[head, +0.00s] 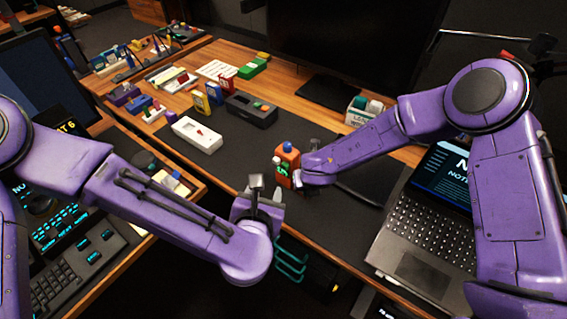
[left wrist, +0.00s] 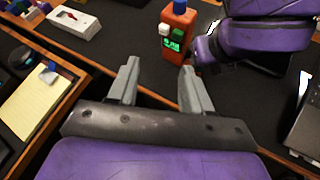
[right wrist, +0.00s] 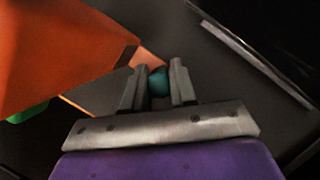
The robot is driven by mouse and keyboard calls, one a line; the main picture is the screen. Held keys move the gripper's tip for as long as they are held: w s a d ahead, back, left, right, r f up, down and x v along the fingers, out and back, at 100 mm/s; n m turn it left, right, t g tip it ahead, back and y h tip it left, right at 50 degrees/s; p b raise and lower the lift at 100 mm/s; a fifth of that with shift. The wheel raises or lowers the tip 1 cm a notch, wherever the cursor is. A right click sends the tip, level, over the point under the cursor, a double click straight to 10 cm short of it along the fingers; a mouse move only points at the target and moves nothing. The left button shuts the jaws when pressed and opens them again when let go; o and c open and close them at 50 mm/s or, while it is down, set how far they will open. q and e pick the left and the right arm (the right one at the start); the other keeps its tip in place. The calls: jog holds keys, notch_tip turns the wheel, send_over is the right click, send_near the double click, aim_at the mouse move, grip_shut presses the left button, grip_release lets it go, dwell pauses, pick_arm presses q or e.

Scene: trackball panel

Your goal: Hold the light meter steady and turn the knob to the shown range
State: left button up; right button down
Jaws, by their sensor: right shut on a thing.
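The orange light meter (head: 283,168) stands upright on the dark mat near the desk's front edge. The left wrist view shows its body (left wrist: 183,28) with a blue top, a white and a green part, and a small lit green display. My right gripper (head: 298,180) is at the meter's right side. In the right wrist view its fingers (right wrist: 157,85) are shut on a small teal rounded piece, which looks like the knob (right wrist: 158,82), beside the orange body. My left gripper (head: 258,190) is open and empty, in front of the meter and apart from it (left wrist: 157,80).
A white device (head: 197,135) and a dark box (head: 251,109) lie further back on the mat. A laptop (head: 430,215) is at the right. A drawer holding a yellow pad (left wrist: 40,103) is at the left. The mat between the white device and meter is clear.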

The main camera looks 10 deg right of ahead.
pick_arm(q)
jog(key=w+d+r+m+h, duration=0.2)
jog(key=w+m+h, duration=0.1)
jog(key=w, duration=0.5)
jog(key=m+g+h, duration=0.3)
jog(key=m+h, duration=0.1)
jog(key=h, duration=0.6)
send_near(284, 146)
jog(key=x, duration=1.1)
jog(key=shift+w, duration=0.1)
jog(key=shift+g, duration=0.3)
grip_shut()
